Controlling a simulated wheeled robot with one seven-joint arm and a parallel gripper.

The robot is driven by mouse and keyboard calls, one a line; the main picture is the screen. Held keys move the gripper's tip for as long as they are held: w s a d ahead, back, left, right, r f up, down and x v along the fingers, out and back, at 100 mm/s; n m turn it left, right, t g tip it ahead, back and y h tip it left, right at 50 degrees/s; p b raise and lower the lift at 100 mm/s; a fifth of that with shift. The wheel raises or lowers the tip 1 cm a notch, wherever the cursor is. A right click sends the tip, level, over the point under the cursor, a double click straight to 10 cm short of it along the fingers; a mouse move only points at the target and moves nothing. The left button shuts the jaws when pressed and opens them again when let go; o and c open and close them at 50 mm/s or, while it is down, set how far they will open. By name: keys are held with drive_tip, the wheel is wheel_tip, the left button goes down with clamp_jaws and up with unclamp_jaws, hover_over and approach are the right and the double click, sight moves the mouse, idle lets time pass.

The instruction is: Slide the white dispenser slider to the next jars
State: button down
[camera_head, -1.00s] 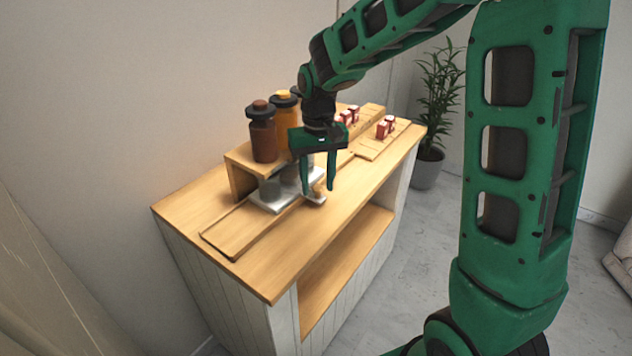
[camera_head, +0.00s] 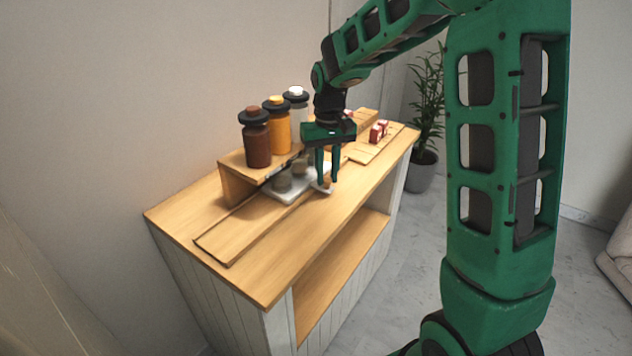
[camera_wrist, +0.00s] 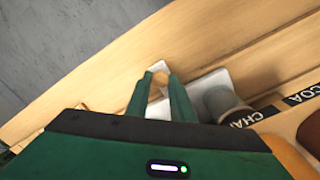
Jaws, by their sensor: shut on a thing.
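In the wrist view the slider (camera_wrist: 211,82) shows a plate with a narrow tab toward my gripper. My gripper (camera_head: 327,182) points down at the slider's front side, shut on its small wooden knob (camera_wrist: 158,88). Three jars stand on the shelf: a brown one (camera_head: 257,146), an orange one (camera_head: 277,131) and a pale one (camera_head: 297,108), partly hidden behind my gripper. Cups at the slider's far end are partly hidden.
The wooden countertop (camera_head: 240,274) is clear in front. Red-and-white items (camera_head: 379,132) lie on a board at the far end. A potted plant (camera_head: 425,110) stands behind the cart.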

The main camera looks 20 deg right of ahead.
drive_tip(key=shift+w, duration=0.1)
drive_tip(key=c, duration=1.5)
unclamp_jaws()
drive_tip(key=shift+c, duration=0.2)
wheel_tip(320, 180, up, 11)
drive_tip(key=shift+f, duration=0.1)
drive_tip(key=s+d+m, duration=0.1)
drive_tip(key=s+d, duration=0.4)
drive_tip(key=s, duration=0.4)
drive_tip(key=s+d+m, duration=0.2)
drive_tip(key=s+d, duration=0.3)
drive_tip(key=s, duration=0.3)
drive_tip(key=s+d+f+m, duration=0.1)
drive_tip(key=s+f, duration=0.2)
drive_tip(key=s, duration=0.5)
drive_tip(key=s+f+m, duration=0.1)
drive_tip(key=s+f, duration=0.2)
drive_tip(key=s, duration=0.6)
drive_tip(key=shift+s+d, duration=0.3)
drive_tip(key=shift+d, duration=0.05)
